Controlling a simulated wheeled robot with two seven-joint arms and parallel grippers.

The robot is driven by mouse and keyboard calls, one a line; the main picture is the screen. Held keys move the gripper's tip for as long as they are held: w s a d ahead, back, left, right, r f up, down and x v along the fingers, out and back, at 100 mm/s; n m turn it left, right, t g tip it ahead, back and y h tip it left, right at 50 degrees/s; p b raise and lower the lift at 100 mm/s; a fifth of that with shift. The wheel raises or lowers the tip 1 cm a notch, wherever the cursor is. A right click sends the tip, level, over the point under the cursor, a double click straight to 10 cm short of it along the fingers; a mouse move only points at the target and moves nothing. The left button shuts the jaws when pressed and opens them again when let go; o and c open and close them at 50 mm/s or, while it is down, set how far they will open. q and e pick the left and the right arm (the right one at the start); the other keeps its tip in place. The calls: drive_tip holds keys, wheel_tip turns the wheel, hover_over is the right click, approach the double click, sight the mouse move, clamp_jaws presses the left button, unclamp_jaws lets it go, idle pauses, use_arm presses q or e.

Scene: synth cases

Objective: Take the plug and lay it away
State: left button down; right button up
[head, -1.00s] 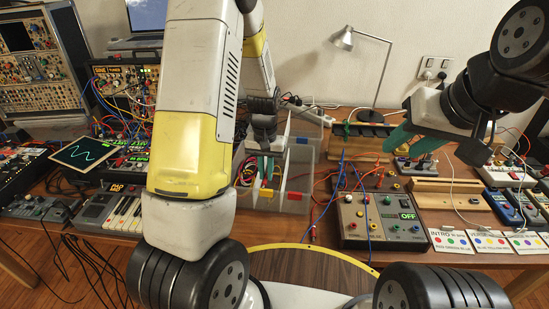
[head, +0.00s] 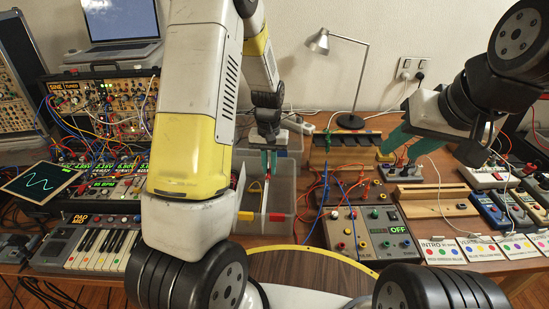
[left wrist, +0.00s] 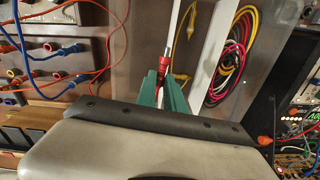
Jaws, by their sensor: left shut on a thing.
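My left gripper (head: 268,163) has its green fingers shut on a red plug over the compartment bin. In the left wrist view the red plug (left wrist: 165,64) sits between the fingertips (left wrist: 163,84), with a thin white length running up from it. In the head view the plug is too small to make out clearly. The grey see-through bin (head: 262,229) has dividers and coloured labels on its front. My right gripper (head: 410,142) is at the right, its green fingers apart, with nothing seen between them.
Coiled yellow and red cables (left wrist: 228,66) lie in a compartment beside a white divider (left wrist: 208,48). A grey box with sockets and an OFF display (head: 375,235) stands right of the bin. A lamp (head: 358,85) stands behind; a small keyboard (head: 88,245) is at left.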

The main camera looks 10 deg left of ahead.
use_arm(q)
drive_tip(key=w+d+r+n, duration=0.2)
drive_tip(key=w+r, duration=0.1)
drive_tip(key=w, duration=0.3)
drive_tip(key=shift+w+d+f, duration=0.1)
drive_tip(key=shift+d+f, duration=0.05)
drive_tip(key=shift+f, duration=2)
drive_tip(key=c, duration=1.4)
unclamp_jaws()
drive_tip(key=shift+o, duration=0.2)
wheel_tip(320, 180, up, 8)
drive_tip(key=shift+f, duration=0.1)
